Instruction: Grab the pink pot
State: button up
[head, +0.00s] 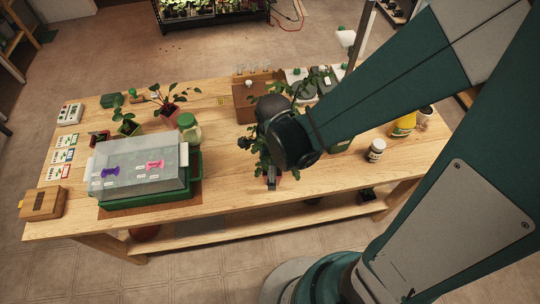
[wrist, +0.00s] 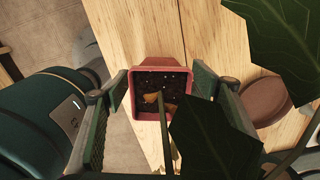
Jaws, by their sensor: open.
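The pink pot (wrist: 158,60) is square, holds dark soil with a stem and orange-brown bits, and shows in the middle of the wrist view. Large dark green leaves cover its lower right part in that view. My gripper (wrist: 162,88) is open, with one finger on the left of the pot and one on the right; whether either touches it I cannot tell. In the head view my gripper (head: 272,183) points down near the table's front edge, and it and the leaves hide most of the pot.
A round brown saucer (wrist: 266,100) lies right of the pot. On the wooden table (head: 225,203), a green tray with a clear cover (head: 140,165) stands to the left, a jar (head: 188,128) behind it, and a small bottle (head: 375,150) to the right. The table's front edge is close.

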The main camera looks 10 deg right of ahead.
jog(key=c, duration=1.1)
jog(key=shift+r, duration=0.15)
jog(key=shift+r+p, duration=1.35)
jog(key=shift+r, duration=3.55)
